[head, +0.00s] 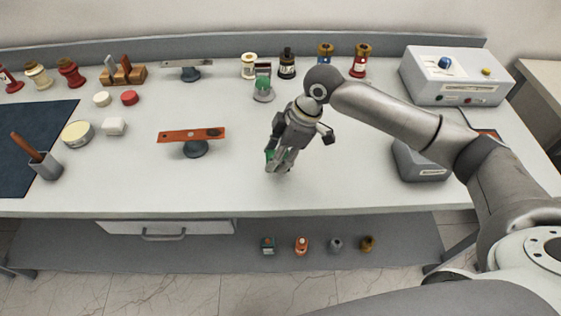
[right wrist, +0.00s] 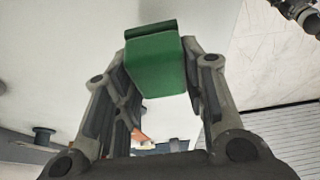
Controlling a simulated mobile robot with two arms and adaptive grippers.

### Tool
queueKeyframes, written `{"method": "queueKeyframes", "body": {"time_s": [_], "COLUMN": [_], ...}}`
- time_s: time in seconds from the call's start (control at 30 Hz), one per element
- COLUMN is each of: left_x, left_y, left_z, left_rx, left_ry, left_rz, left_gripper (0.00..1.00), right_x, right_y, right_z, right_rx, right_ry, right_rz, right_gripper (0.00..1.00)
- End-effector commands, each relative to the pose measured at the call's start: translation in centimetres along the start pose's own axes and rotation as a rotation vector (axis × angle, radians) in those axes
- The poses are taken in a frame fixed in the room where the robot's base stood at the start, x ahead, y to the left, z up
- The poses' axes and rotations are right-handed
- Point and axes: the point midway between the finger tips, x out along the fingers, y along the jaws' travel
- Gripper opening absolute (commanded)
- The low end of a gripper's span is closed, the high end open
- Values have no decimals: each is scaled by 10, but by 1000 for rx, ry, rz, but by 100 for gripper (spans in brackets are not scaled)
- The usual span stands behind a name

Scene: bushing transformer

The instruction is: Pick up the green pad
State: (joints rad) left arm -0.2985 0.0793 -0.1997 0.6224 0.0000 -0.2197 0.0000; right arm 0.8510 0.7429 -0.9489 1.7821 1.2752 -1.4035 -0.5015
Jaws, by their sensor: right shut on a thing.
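The green pad (right wrist: 156,66) is a green block with a darker strip along its top edge in the right wrist view. It sits between the two fingers of my right gripper (right wrist: 160,75), which is shut on it. In the head view my right gripper (head: 279,163) points down over the front middle of the white table. Only a small bit of the green pad (head: 270,155) shows there, beside the fingers. I cannot tell whether the pad touches the table. My left gripper is not in view.
An orange bar on a round stand (head: 191,137) is left of my right gripper. A green-topped item (head: 263,92) stands behind it. A grey box (head: 420,160) lies to the right, and a white control box (head: 455,75) stands at the back right. The table's front middle is clear.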

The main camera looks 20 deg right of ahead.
Motion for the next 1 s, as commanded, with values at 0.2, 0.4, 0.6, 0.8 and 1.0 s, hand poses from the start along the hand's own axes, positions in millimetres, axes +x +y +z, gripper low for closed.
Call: {"method": "queueKeyframes", "body": {"time_s": [0.2,0.4,0.6,0.8,1.0], "left_x": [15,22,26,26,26], "left_y": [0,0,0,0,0], "left_z": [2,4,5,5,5], "left_rx": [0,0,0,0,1], "left_ry": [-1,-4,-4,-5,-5], "left_rz": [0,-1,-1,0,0], "left_gripper": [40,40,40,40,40], "right_x": [-34,-45,-51,-53,-53], "right_y": [-42,-81,-103,-110,-109], "right_z": [-41,-69,-84,-88,-88], "right_rx": [-11,-7,-3,0,0], "right_ry": [4,4,1,1,1], "right_rz": [3,3,3,2,2], "right_gripper": [15,15,15,15,15]}}
